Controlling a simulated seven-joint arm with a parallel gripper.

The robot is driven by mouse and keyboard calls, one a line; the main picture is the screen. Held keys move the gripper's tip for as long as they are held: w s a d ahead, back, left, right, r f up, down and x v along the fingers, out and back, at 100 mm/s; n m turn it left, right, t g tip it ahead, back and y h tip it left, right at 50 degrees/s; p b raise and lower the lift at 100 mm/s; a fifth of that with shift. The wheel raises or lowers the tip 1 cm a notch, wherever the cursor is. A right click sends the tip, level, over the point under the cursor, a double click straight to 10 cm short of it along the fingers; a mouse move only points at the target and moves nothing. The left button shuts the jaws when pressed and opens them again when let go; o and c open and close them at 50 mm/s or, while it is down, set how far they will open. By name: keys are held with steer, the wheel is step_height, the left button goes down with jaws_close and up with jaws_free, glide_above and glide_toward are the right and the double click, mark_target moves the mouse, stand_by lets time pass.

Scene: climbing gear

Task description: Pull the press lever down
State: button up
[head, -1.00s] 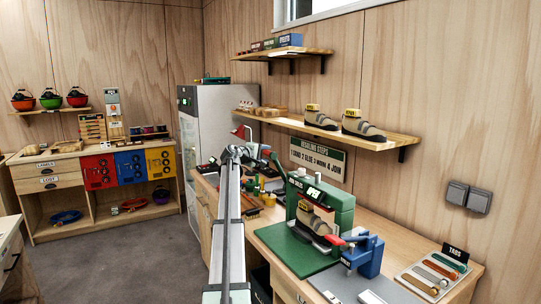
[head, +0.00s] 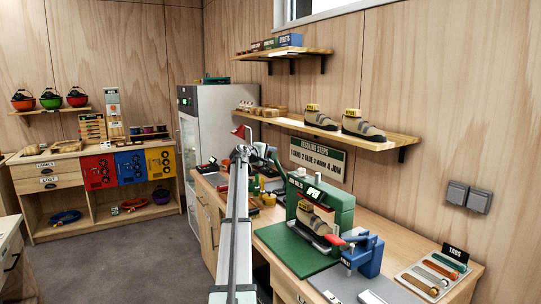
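The green press (head: 340,208) stands on the bench at the right, with a climbing shoe (head: 318,218) in its frame. A short red-ended handle (head: 334,240) shows at its front right, close to a blue bench device (head: 364,256); I cannot tell which of the two it belongs to. My arm reaches up from the bottom of the head view and bends right. Its far end, my gripper (head: 279,169), is small and dark, behind and left of the press top. Its fingers are too small to make out, and I see no contact with a lever.
A green mat (head: 290,250) lies before the press. A tray of coloured tags (head: 432,277) is at the right. Small tools and a red lamp-like item (head: 243,132) crowd the bench behind my arm. A shelf (head: 350,134) with shoes hangs above.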

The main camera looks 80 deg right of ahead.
jaws_close()
steer(key=shift+w+a, duration=0.1)
steer(key=shift+w+a+f+h, duration=0.4)
steer(key=shift+a+f, duration=0.05)
steer(key=shift+a, duration=0.05)
steer(key=w+a+f+n+g+h, duration=0.1)
steer(key=w+a+f+h, duration=0.2)
steer(key=f, duration=0.6)
steer(key=w+a+f+n+h, duration=0.2)
steer(key=w+a+f, duration=0.1)
steer(key=f, duration=0.7)
steer(key=shift+w+g+h, duration=0.15)
steer(key=shift+g+h, duration=0.25)
